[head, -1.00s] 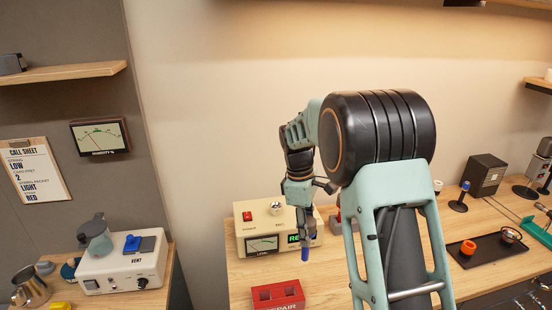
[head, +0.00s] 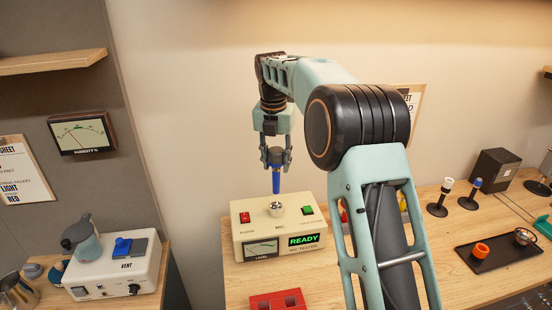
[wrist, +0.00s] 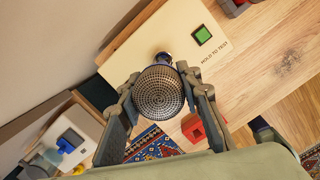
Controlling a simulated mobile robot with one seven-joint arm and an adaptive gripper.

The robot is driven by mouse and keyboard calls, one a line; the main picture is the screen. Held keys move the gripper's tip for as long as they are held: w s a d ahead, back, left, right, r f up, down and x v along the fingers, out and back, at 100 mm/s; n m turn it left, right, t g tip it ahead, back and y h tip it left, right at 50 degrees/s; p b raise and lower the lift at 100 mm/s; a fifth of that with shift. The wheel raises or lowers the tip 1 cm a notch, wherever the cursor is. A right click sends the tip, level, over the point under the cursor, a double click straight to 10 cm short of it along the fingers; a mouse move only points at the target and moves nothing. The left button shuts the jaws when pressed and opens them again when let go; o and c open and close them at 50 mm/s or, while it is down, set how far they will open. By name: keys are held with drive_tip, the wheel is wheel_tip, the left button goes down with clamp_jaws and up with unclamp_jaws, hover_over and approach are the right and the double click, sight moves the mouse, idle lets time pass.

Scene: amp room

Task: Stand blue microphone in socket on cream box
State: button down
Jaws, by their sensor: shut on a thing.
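The blue microphone (head: 276,182) hangs upright from my gripper (head: 276,162), its dark grille head up and blue handle pointing down. The gripper's fingers are shut around the head; in the wrist view the round mesh grille (wrist: 160,93) sits between them. The cream box (head: 242,232) stands below on the table. Its silvery round socket (head: 276,209) is on the top face, between a red and a green button. The handle's lower end appears just above the socket, with a small gap. In the wrist view the socket (wrist: 163,58) shows partly behind the grille.
A green READY display (head: 304,240) lights the box's front. A red block (head: 277,302) lies in front of it. Two small stands (head: 438,207) and a black tray (head: 490,252) are to the right. A white VENT box (head: 115,275) is on the left table.

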sight(275, 153)
drive_tip(key=shift+f+b, duration=1.25)
drive_tip(key=shift+f, duration=0.35)
drive_tip(key=shift+f+b, duration=1.05)
drive_tip(key=shift+f, duration=1.35)
drive_tip(key=c, duration=1.3)
unclamp_jaws()
drive_tip(key=shift+r, duration=0.1)
drive_tip(key=r, duration=0.4)
drive_tip(key=s+r, duration=0.1)
drive_tip(key=r, duration=0.6)
drive_tip(key=shift+s+a+r, duration=0.25)
drive_tip(key=shift+s+r, duration=0.15)
